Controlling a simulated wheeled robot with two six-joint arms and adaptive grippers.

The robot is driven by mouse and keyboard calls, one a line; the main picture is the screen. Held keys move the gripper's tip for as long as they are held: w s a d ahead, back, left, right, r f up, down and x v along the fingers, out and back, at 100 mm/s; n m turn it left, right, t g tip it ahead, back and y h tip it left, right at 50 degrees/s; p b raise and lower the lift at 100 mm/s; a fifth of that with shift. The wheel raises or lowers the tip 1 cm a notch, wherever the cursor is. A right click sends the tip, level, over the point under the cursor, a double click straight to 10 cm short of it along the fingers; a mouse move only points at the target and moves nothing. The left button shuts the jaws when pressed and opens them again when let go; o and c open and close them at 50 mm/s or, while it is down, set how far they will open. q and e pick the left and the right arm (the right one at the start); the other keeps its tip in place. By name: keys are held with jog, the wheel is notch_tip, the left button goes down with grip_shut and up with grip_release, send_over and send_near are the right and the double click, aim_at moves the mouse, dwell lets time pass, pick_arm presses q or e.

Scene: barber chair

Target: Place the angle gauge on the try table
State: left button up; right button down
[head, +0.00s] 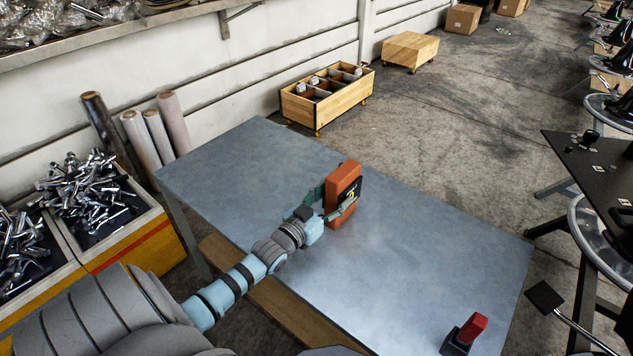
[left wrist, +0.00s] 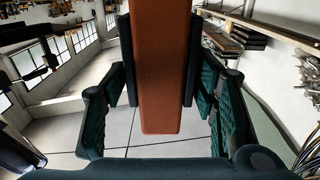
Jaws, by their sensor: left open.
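The angle gauge appears to be the orange block with a black face and small yellow marks (head: 344,186). It is upright over the middle of the blue-grey table (head: 420,240), which I take as the try table. I cannot tell whether its lower edge touches the top. My left gripper (head: 322,207) is open at the block's left side. In the left wrist view the orange block (left wrist: 161,70) stands between the two green fingers (left wrist: 160,95); contact is unclear. My right gripper is not in view.
A red and black object (head: 466,335) stands at the table's near right corner. Bins of metal parts (head: 90,205) and rolls (head: 150,130) are at the left. A wooden crate (head: 327,95) is behind the table. The table's right half is mostly clear.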

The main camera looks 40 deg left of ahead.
pick_arm(q)
jog(key=s+p, duration=0.3)
jog(key=s, duration=0.4)
jog(key=shift+s, duration=0.25)
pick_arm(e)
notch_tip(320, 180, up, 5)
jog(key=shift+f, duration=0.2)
pick_arm(q)
jog(key=shift+d, duration=0.1)
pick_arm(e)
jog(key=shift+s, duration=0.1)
